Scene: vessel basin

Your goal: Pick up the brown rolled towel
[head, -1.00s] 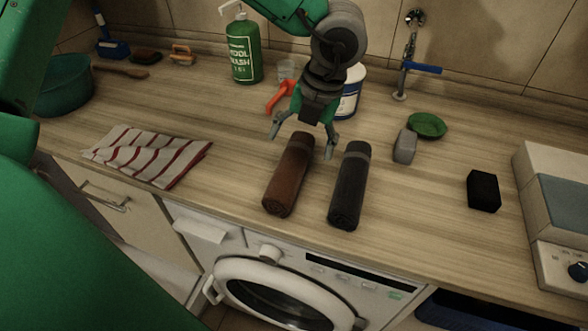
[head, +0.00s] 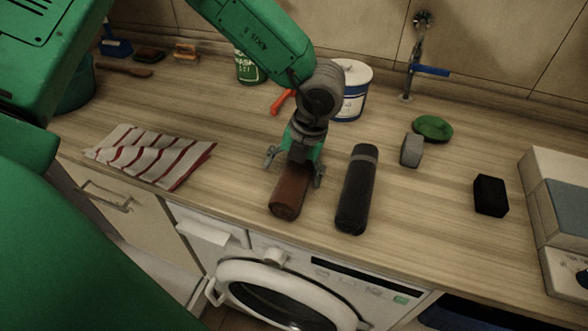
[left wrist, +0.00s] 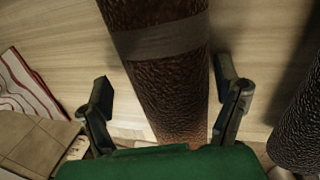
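The brown rolled towel (head: 288,196) lies on the wooden counter, its near end toward the front edge. My left gripper (head: 294,170) is over its far part, which the gripper hides in the head view. In the left wrist view the open fingers (left wrist: 163,108) stand one on each side of the brown rolled towel (left wrist: 168,75), with a gap on the left; the right finger is close to it. A grey band crosses the roll there. My right gripper is not in view.
A black rolled towel (head: 356,190) lies close on the right. A striped cloth (head: 150,158) lies at the left. A grey block (head: 411,150), green sponge (head: 433,128) and black block (head: 490,195) are further right. A white tub (head: 351,92) stands behind.

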